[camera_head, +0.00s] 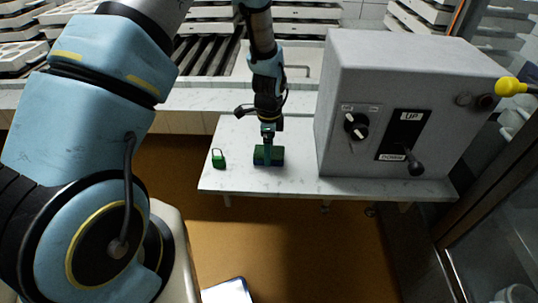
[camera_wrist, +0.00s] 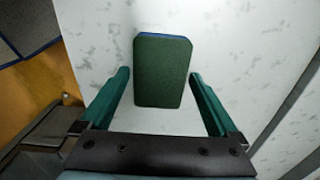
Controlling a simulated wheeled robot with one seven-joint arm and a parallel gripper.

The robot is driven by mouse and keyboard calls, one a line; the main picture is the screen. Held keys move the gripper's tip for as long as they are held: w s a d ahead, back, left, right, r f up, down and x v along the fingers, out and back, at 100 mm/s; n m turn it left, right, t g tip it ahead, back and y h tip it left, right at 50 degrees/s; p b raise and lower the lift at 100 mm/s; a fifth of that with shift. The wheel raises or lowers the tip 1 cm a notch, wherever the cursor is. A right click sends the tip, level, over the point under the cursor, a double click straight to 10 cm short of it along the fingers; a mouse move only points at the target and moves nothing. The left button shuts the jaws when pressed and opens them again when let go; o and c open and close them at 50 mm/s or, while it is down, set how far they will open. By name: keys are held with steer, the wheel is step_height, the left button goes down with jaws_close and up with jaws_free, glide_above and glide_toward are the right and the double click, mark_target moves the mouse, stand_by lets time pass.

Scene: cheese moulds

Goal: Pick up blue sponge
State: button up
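The sponge (camera_wrist: 163,72) lies flat on the white marbled table. Its top is dark green, and a thin blue edge shows along its far side. In the head view the sponge (camera_head: 276,156) is near the front edge of the table, partly covered by my gripper. My gripper (camera_wrist: 158,76) is open, with one teal finger on either side of the sponge. Bare table shows between each finger and the sponge in the wrist view. In the head view my gripper (camera_head: 267,150) points down at the sponge. I cannot tell its exact height above the table.
A small green padlock-like object (camera_head: 218,159) stands left of the sponge. A big grey control box (camera_head: 345,95) with a knob and lever fills the table's right side. The table's (camera_head: 235,185) front edge is close. Racks stand behind.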

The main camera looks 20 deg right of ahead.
steer(key=c, duration=1)
steer(key=shift+c, duration=0.2)
step_height(320, 180, up, 10)
steer(key=b, duration=0.2)
